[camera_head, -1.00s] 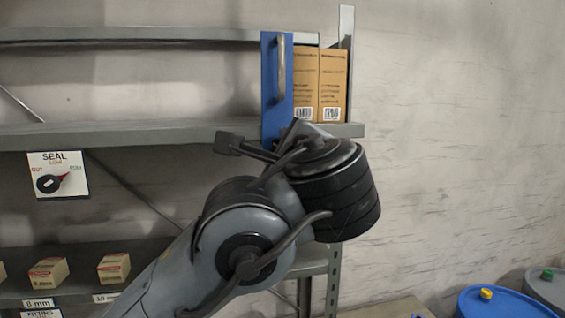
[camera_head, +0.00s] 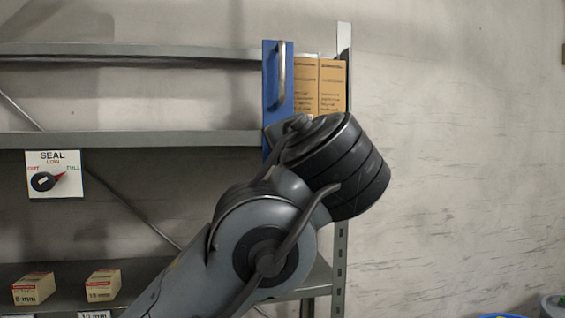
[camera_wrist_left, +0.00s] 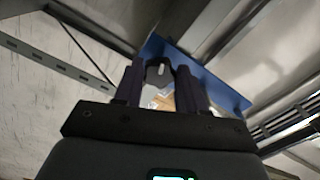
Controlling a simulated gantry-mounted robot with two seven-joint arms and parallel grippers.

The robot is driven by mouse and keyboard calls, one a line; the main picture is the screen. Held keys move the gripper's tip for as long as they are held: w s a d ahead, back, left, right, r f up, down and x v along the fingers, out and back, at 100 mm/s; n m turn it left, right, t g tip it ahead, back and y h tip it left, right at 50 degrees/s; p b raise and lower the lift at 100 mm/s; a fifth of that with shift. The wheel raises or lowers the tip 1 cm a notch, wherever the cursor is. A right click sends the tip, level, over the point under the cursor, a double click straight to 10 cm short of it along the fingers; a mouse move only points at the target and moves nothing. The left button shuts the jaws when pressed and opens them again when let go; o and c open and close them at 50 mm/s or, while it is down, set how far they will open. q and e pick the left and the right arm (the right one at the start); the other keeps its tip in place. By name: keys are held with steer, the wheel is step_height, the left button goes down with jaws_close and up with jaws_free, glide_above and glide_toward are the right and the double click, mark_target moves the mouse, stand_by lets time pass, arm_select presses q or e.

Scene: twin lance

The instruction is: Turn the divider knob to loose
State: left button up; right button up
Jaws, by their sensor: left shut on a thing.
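The blue divider (camera_head: 271,97) stands upright on the upper shelf, left of the cardboard boxes, with a pale vertical handle on its face. It also shows as a blue panel in the left wrist view (camera_wrist_left: 213,88). A dark grey knob (camera_wrist_left: 153,77) with a pale slot sits at the panel's lower part. My left gripper (camera_wrist_left: 160,70) has its two fingers on either side of this knob and is shut on it. In the head view my wrist hides the fingers, the knob and the divider's bottom. My right gripper is in neither view.
Two cardboard boxes (camera_head: 320,85) stand right of the divider, by the shelf post (camera_head: 343,40). A SEAL dial sign (camera_head: 55,174) hangs below the upper shelf (camera_head: 130,139) at left. Small boxes (camera_head: 103,285) sit on the lower shelf. The right wall side is free.

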arm_select(q)
steer(key=n+b, duration=0.2)
steer(key=n, duration=0.4)
steer(key=n+b, duration=0.2)
steer(key=n, duration=0.5)
steer(key=shift+d+f+b, duration=0.2)
steer(key=shift+b, duration=0.2)
steer(key=o, duration=1.1)
steer(key=shift+c, duration=0.2)
